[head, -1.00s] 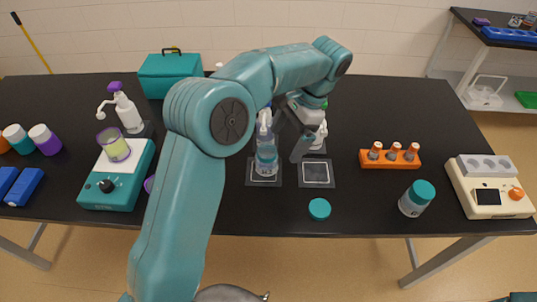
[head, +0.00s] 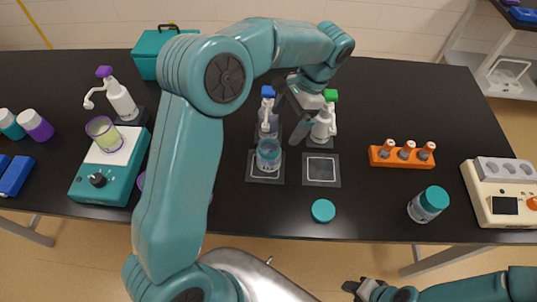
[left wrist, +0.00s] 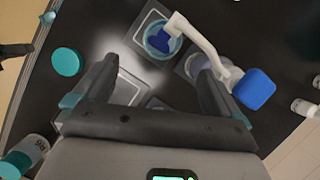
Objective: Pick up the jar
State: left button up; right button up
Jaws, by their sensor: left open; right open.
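An open clear jar (head: 268,160) with a teal tint stands upright on the left of two dark square pads. In the left wrist view the jar (left wrist: 158,50) sits below the white spout of a blue-topped dispenser (left wrist: 200,42). A loose teal lid (head: 323,210) lies on the table in front. A second jar with a teal lid (head: 428,204) stands further right. My left gripper (head: 291,115) is open and empty, above the table near the jar and dispensers. In the left wrist view, the jar is beyond its fingertips. My right gripper (head: 360,288) is open at the bottom edge, away from the table.
A green-topped dispenser (head: 322,122) stands behind the bare right pad (head: 321,170). An orange rack (head: 402,154) and a cream device (head: 500,192) are on the right. A teal device with a cup (head: 110,165) is on the left.

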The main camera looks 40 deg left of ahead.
pick_arm(q)
send_over(272, 149)
jog(key=d, duration=0.2)
jog(key=f, duration=0.6)
jog(key=shift+s+d+f, duration=0.15)
jog(key=shift+s+f, duration=0.05)
jog(key=shift+f, duration=0.05)
jog(key=p+x, duration=0.1)
jog(key=x, duration=0.4)
jog(key=shift+f, duration=0.2)
jog(key=shift+s+f, duration=0.1)
jog(key=shift+s, duration=0.3)
jog(key=shift+w+f, duration=0.15)
jog(key=shift+w, duration=0.15)
jog(key=c, duration=1.1)
jog(key=shift+s, duration=0.15)
